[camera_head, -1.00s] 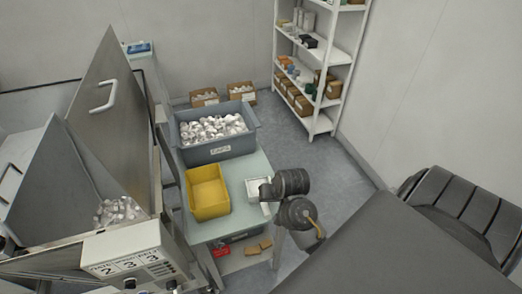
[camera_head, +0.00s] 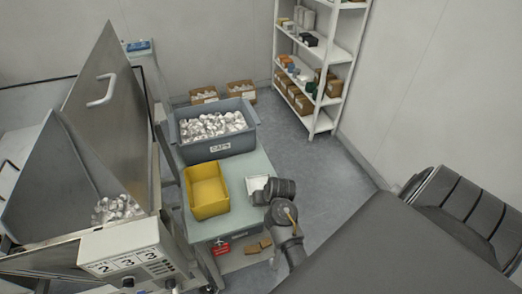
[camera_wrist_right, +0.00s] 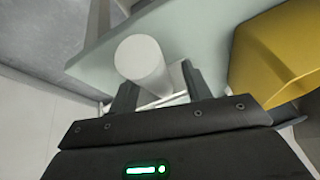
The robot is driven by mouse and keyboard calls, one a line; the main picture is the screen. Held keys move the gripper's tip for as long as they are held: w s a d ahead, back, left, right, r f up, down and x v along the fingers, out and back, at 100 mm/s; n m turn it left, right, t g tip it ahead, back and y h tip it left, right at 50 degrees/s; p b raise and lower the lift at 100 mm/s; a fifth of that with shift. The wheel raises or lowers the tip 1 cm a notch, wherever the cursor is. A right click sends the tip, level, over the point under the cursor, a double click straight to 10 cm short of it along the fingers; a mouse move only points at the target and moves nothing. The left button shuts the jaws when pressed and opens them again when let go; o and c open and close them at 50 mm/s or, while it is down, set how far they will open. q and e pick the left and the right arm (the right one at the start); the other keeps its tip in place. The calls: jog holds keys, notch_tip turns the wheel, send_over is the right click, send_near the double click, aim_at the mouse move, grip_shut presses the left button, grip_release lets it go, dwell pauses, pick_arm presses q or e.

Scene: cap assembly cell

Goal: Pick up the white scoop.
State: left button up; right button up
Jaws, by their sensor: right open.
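The white scoop (camera_head: 256,183) lies on the pale green table (camera_head: 240,168), right of the yellow bin (camera_head: 208,190). My right arm partly hides it in the head view. In the right wrist view a white rounded cylinder, apparently the scoop's handle (camera_wrist_right: 143,60), stands up toward the camera. My right gripper (camera_wrist_right: 160,92) is open, with its two dark fingers on either side of the white part. I cannot tell whether the fingers touch it. The right gripper's tips are hidden in the head view. My left gripper is not in view.
A grey crate of caps (camera_head: 218,147) stands behind the yellow bin. The yellow bin also shows close to the right finger in the wrist view (camera_wrist_right: 275,55). A steel hopper with caps (camera_head: 118,208) is at the left. White shelves (camera_head: 318,70) stand at the back.

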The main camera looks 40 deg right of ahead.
jog(key=shift+f, duration=0.1)
grip_shut()
dwell(0.3)
jog(key=shift+d+r, duration=0.1)
jog(key=shift+r, duration=0.45)
jog(key=r, duration=0.1)
jog(key=r+p, duration=0.1)
jog(key=r, duration=0.1)
jog(key=shift+s+a+r, duration=0.1)
jog(key=shift+s+a, duration=0.05)
jog(key=shift+a, duration=0.05)
jog(key=s+a+r+p, duration=0.4)
jog(key=s+a+r, duration=0.3)
jog(key=a, duration=0.4)
jog(key=shift+p+v, duration=0.35)
jog(key=shift+v, duration=0.55)
